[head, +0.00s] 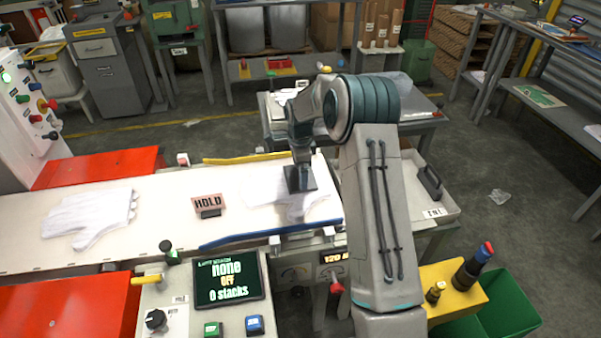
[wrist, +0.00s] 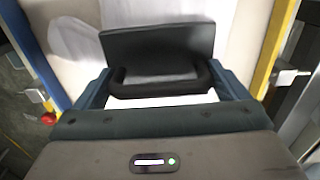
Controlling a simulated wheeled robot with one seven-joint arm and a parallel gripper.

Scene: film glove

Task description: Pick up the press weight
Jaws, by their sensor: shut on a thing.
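The press weight is a dark grey block with a black handle. In the head view the block (head: 301,180) is at the right part of the white belt, over a white glove (head: 292,206). My gripper (head: 299,160) reaches down onto it from above. In the wrist view the weight (wrist: 158,45) is just beyond my gripper (wrist: 162,85), whose fingers are closed on its handle. I cannot tell whether the block touches the glove or hangs just above it.
A second dark handled block (head: 431,183) lies in a tray at the right. Another glove (head: 90,217) lies on the belt's left. A HOLD sign (head: 208,204) stands mid-belt. Blue (head: 268,233) and yellow (head: 245,158) rails edge the belt. A screen (head: 227,281) stands in front.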

